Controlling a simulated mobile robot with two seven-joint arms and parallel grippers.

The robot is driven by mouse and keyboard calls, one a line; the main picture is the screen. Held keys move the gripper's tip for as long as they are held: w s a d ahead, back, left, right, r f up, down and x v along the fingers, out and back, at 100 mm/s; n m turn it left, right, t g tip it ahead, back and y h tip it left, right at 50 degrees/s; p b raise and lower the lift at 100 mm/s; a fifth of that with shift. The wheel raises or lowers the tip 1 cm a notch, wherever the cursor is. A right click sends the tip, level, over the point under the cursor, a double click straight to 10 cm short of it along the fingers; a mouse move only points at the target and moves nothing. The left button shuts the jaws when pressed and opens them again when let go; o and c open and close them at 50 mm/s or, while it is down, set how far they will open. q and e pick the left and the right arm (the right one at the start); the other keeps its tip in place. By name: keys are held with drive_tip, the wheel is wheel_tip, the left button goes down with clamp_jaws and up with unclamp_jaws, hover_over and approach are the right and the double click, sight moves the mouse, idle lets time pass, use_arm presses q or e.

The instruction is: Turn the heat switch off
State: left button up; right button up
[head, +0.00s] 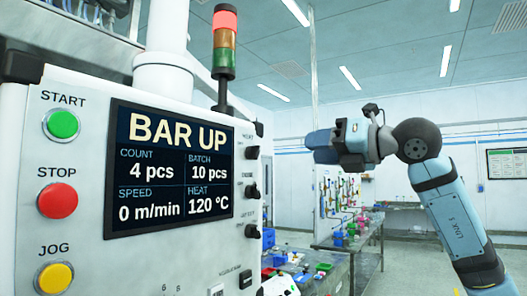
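The white control panel (85,120) fills the left of the head view. Several black knobs run down its right edge: a top knob (252,152), a middle knob (252,191) and a lower knob (252,231). Their small labels are too slanted and blurred to read, so I cannot tell which is the heat switch. The display (170,170) reads HEAT 120 °C. My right gripper (318,147) is raised to the right of the knobs, apart from the panel and pointing left. Whether its fingers are open is unclear. My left gripper is out of view.
A green START button (63,124), a red STOP button (58,200) and a yellow JOG button (55,277) line the panel's left. A signal tower (224,50) glows red on top. A workbench (345,240) with small coloured items stands behind.

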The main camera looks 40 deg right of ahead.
sight(259, 153)
drive_tip(key=p+x, duration=0.2)
drive_tip(key=x, duration=0.9)
drive_tip(key=shift+w+a, duration=0.15)
drive_tip(key=shift+a, duration=0.1)
drive_tip(key=shift+w+a+p, duration=0.25)
drive_tip(key=shift+w+p, duration=0.1)
drive_tip(key=shift+w, duration=0.3)
drive_tip(key=shift+c, duration=0.4)
clamp_jaws()
